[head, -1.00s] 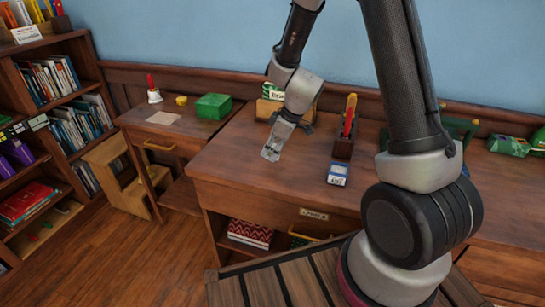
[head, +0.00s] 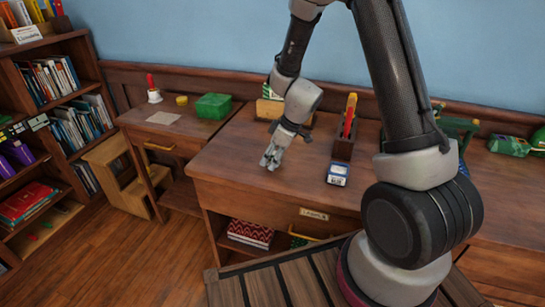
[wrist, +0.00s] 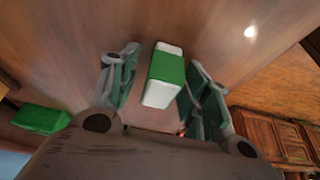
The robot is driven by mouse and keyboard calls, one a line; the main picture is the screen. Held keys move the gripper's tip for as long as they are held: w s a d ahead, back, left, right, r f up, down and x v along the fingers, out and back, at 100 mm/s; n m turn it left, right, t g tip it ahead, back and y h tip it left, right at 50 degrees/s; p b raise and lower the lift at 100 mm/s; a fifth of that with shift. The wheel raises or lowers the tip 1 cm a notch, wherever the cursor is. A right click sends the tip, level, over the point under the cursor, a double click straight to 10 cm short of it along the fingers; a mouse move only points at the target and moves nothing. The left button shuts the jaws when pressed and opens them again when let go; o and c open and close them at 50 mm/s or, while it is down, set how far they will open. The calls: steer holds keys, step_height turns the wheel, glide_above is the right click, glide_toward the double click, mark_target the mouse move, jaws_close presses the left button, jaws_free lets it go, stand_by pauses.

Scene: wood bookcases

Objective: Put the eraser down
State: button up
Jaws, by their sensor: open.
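The eraser (wrist: 166,70), a white block with a green sleeve, shows in the wrist view between my two fingers, with a gap on either side. It appears to rest on the brown desk top (head: 230,165). My gripper (head: 270,163) is open and low over the left part of the desk in the head view. There the eraser is hidden or too small to make out. The wrist view shows the spread fingers of my gripper (wrist: 163,62) on both sides of the eraser.
On the desk, a wooden holder with pencils (head: 344,146) and a small blue-and-white box (head: 338,174) stand right of my gripper. A green box (head: 213,106) sits on the side table at left. The desk's front left is clear.

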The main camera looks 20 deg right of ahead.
steer(key=s+d+r+m, duration=0.1)
steer(key=s+d+r, duration=0.25)
steer(key=r, duration=0.45)
steer(key=s+d+r+m+h, duration=0.1)
steer(key=s+d+r+m, duration=0.1)
steer(key=s+r, duration=0.45)
steer(key=s+d+r+m, duration=0.1)
steer(key=s+d+r, duration=0.2)
steer(key=r, duration=0.6)
steer(key=s+d+r+m+h, duration=0.1)
steer(key=s+d+r+m, duration=0.1)
steer(key=s, duration=0.4)
steer(key=s+d+r+m+t+h, duration=0.1)
steer(key=s+d+r+m, duration=0.2)
steer(key=s, duration=0.4)
steer(key=shift+s+d+m+h, duration=0.3)
steer(key=shift+d+m+h, duration=0.1)
steer(key=shift+d+m, duration=0.4)
steer(key=shift+a, duration=0.1)
